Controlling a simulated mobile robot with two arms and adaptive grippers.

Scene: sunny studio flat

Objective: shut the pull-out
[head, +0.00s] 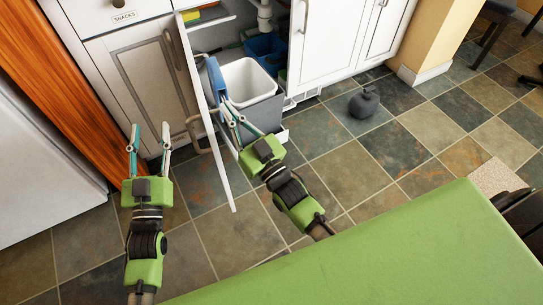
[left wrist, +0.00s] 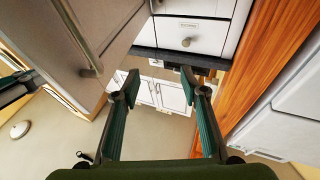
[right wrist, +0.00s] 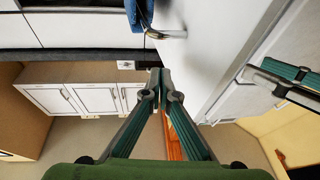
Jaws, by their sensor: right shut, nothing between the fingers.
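The pull-out (head: 262,111) is a grey bin with a white liner (head: 246,80). It stands partly out of the open cabinet under the counter in the head view. A white cabinet door (head: 222,160) stands swung open at its left, seen nearly edge-on, with a bar handle (head: 193,133). My right gripper (head: 222,103) is shut and empty on the bin side of this door, close to the bin's front; contact is unclear. Its closed fingertips show in the right wrist view (right wrist: 160,78). My left gripper (head: 150,128) is open and empty, left of the door, with spread fingers in the left wrist view (left wrist: 160,78).
A blue cloth (head: 215,77) hangs on the door's inner side, near my right fingers. Blue tubs (head: 264,46) and a pipe (head: 265,17) are inside the cabinet. A dark kettlebell-shaped object (head: 364,103) lies on the tiles at right. A green surface (head: 400,250) fills the lower right.

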